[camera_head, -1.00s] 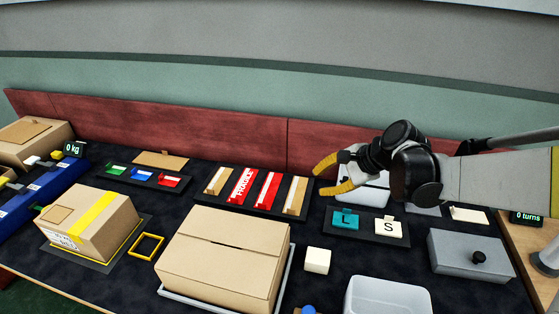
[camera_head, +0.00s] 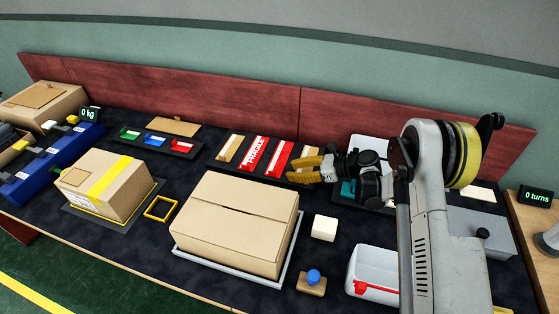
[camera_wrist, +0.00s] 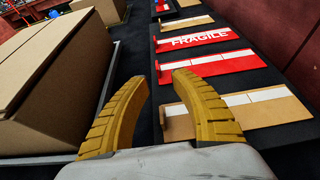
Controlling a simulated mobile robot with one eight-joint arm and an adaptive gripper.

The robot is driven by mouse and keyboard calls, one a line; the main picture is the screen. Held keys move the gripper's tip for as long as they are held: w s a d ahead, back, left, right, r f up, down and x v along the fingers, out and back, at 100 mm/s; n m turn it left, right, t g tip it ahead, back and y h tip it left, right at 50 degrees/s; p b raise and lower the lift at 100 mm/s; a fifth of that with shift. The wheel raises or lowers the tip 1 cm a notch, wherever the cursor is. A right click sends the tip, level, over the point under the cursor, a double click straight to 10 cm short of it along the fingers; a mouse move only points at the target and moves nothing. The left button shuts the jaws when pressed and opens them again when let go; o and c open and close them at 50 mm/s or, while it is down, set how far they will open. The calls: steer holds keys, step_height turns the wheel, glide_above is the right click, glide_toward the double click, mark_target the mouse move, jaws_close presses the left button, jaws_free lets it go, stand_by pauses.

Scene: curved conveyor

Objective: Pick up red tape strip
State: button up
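A plain red tape strip (camera_head: 279,158) with a white band lies on a dark tray (camera_head: 213,164). It also shows in the wrist view (camera_wrist: 215,65), just beyond my fingertips. A second red strip marked FRAGILE (camera_head: 253,152) lies beside it and shows in the wrist view (camera_wrist: 198,40). A tan strip (camera_wrist: 240,109) lies on the nearer side of the plain red strip. My gripper (camera_head: 291,172) has yellow ribbed fingers, open and empty, over the right end of the tray. In the wrist view (camera_wrist: 158,80) the fingertips are apart near the red strip's left end.
A large cardboard box (camera_head: 236,221) stands close to the left of my fingers in the wrist view (camera_wrist: 60,90). A tray of small coloured pieces (camera_head: 150,143) is further left. A white cube (camera_head: 324,228) and a blue-knobbed stamp (camera_head: 313,278) are nearer the front.

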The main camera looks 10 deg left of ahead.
mark_target(271, 172)
steer(key=x, duration=0.3)
steer(key=shift+f+b, duration=0.1)
steer(key=shift+b, duration=0.25)
steer(key=x, duration=0.1)
steer(key=b+x, duration=0.1)
steer(key=x, duration=0.1)
steer(key=b+x, duration=0.1)
steer(key=x, duration=0.1)
steer(key=shift+s+a+r, duration=0.2)
steer(key=shift+a+r, duration=0.05)
steer(key=shift+a, duration=0.1)
steer(key=shift+r, duration=0.1)
jaws_close()
